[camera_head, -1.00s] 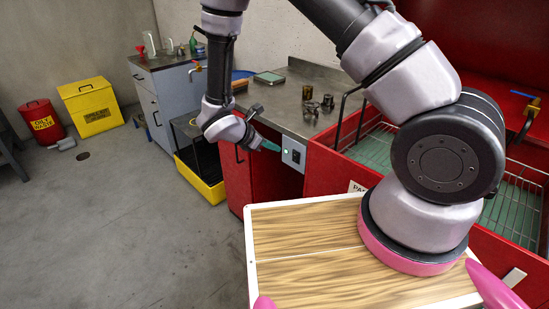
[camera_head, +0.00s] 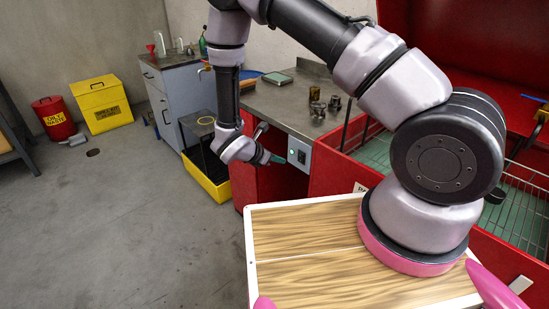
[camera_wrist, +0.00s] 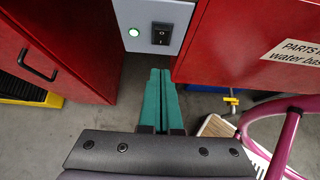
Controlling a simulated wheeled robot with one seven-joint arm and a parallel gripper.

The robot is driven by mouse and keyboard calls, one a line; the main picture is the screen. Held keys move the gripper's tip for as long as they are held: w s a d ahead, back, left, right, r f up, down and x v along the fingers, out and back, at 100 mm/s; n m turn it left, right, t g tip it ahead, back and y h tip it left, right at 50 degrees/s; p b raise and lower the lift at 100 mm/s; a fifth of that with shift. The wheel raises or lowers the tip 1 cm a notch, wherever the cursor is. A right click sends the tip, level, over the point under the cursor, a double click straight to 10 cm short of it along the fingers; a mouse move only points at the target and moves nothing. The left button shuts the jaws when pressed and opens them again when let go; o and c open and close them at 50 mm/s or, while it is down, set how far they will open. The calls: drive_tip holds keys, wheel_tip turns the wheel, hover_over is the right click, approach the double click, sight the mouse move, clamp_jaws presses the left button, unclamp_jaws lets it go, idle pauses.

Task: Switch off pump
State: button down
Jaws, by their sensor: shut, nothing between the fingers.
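In the head view the grey plate (camera_head: 299,151) faces the open floor. My gripper (camera_wrist: 160,72) has green fingers, shut together with nothing between them. In the wrist view the fingertips lie just below the rocker in the picture. In the head view my gripper (camera_head: 277,159) is just left of the plate. Whether the tips touch it cannot be told.
A red cabinet door (camera_wrist: 55,45) stands at the left of the panel. The red washer tank (camera_head: 345,165) with a label is at the right. A yellow tray (camera_head: 205,178) sits on the floor at left.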

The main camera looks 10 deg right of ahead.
sight(301, 153)
drive_tip(key=w+d+f, duration=0.1)
drive_tip(key=d, duration=0.1)
drive_tip(key=w+d, duration=0.1)
drive_tip(key=w+d+f, duration=0.1)
drive_tip(key=d, duration=0.1)
drive_tip(key=shift+w+d+f, duration=0.3)
drive_tip(key=shift+w, duration=0.05)
drive_tip(key=shift+w+d, duration=0.3)
drive_tip(key=shift+d, duration=0.1)
drive_tip(key=shift+w+d+r, duration=0.2)
drive_tip(key=shift+d+r, duration=0.05)
drive_tip(key=shift+d, duration=0.05)
drive_tip(key=shift+r, duration=0.75)
